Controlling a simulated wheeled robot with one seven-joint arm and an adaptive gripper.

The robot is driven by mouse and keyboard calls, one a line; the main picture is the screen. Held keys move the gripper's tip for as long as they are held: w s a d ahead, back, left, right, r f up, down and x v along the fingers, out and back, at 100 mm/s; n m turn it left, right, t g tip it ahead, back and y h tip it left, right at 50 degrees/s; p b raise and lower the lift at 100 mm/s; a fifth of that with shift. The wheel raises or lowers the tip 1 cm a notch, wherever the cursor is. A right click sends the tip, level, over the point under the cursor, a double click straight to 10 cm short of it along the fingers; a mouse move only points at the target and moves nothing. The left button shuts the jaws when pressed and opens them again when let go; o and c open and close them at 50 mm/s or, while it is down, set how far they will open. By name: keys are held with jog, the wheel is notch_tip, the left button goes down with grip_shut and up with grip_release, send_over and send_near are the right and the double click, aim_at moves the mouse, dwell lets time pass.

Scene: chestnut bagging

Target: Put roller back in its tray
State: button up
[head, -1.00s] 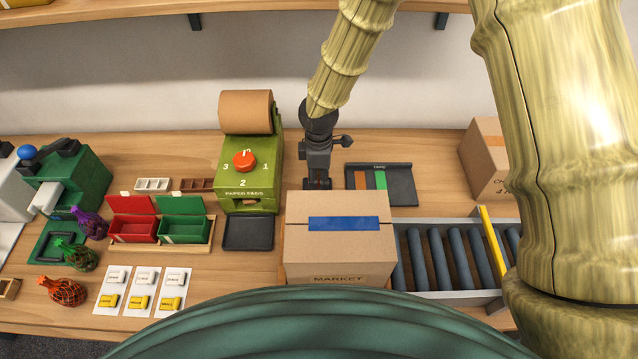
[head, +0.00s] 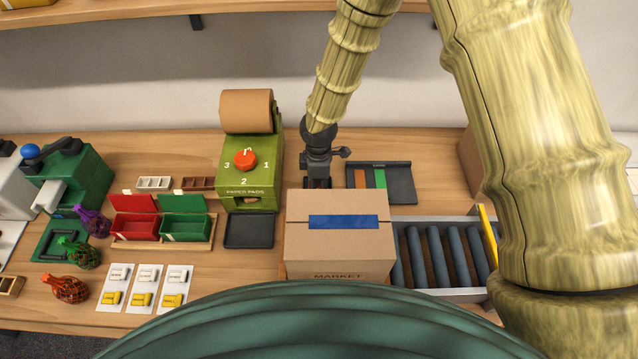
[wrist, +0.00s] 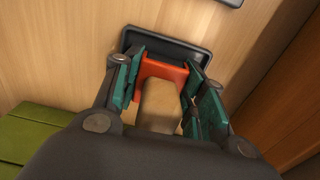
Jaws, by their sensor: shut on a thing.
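My gripper (wrist: 160,100) is shut on the roller (wrist: 160,68), which has an orange frame and a tan body. A dark tray (wrist: 133,40) lies on the wood table right under and beyond the roller in the wrist view. The roller overlaps the tray there; I cannot tell whether it touches the tray floor. In the head view my gripper (head: 318,184) points down behind the taped cardboard box, which hides its fingertips, the roller and this tray.
The taped box (head: 340,250) stands in front of my gripper. The green paper-pad dispenser (head: 250,175) is close on the left. A dark tape tray (head: 400,190) lies to the right. A roller conveyor (head: 440,258) is at front right.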

jog(key=shift+s+f, duration=0.2)
jog(key=shift+f, duration=0.25)
jog(key=shift+c, duration=1.3)
jog(key=o, duration=1.1)
jog(key=shift+o, duration=0.7)
jog(key=shift+w+f, duration=0.1)
jog(key=shift+f, duration=0.05)
jog(key=shift+w+r, duration=0.2)
jog(key=shift+r, duration=0.8)
notch_tip(320, 180, up, 12)
jog(key=shift+s+f+b, duration=0.1)
jog(key=shift+f+b, duration=0.1)
jog(key=shift+b, duration=0.95)
